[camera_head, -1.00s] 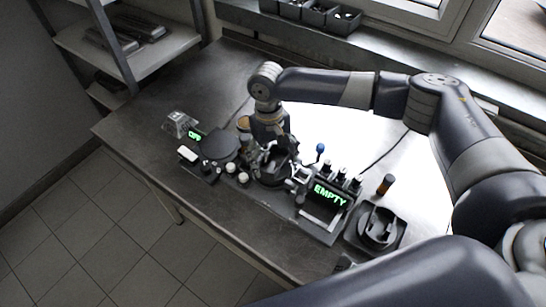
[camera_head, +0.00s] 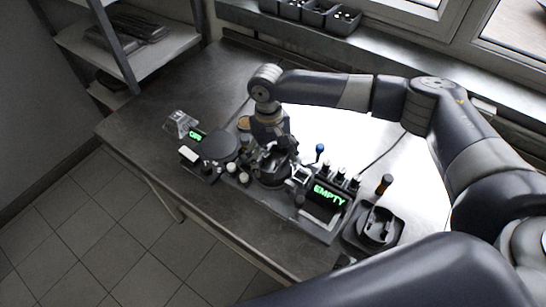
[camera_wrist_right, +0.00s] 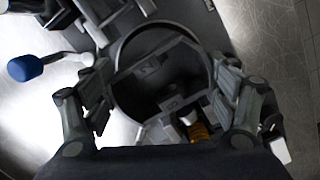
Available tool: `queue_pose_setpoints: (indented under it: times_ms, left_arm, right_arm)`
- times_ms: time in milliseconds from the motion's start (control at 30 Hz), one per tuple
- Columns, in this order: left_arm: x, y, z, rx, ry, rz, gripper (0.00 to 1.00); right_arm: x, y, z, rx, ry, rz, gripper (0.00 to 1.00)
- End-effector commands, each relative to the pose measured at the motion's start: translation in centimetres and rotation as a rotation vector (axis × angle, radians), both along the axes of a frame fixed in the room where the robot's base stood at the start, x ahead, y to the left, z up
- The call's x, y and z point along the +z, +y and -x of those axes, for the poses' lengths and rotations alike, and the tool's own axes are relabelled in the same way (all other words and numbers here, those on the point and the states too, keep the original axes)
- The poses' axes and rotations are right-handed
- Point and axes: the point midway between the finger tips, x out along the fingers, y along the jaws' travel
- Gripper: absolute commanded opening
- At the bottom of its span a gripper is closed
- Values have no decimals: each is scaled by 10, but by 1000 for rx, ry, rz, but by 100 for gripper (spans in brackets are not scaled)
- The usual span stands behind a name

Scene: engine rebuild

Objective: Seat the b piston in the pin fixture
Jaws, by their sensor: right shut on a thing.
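My right gripper (camera_head: 273,160) is over the middle of the bench, pointing down. In the right wrist view it (camera_wrist_right: 165,100) has one finger on each side of a dark round body with a raised rim, which I take to be the b piston (camera_wrist_right: 126,98). The fingers are shut on it and its far side is partly hidden. A dark unit with a green "EMPTY" display (camera_head: 328,195) stands just right of the gripper; it may be the pin fixture, but I cannot tell for sure. The seating of the piston is hidden by the gripper. My left gripper is not in view.
A black cradle (camera_head: 378,226) sits at the bench's right. A dark round plate (camera_head: 219,145) and small white-topped parts are to the left.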

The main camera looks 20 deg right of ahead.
Motion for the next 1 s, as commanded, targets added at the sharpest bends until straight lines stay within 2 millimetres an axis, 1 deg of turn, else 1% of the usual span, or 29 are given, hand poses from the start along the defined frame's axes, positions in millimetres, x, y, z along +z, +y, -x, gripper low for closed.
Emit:
queue_pose_setpoints:
  times_ms: [300, 1000]
  left_arm:
    - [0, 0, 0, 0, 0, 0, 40]
    - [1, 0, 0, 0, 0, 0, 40]
  right_arm:
    - [0, 0, 0, 0, -1, -1, 42]
    - [-10, 1, 0, 0, 0, -1, 42]
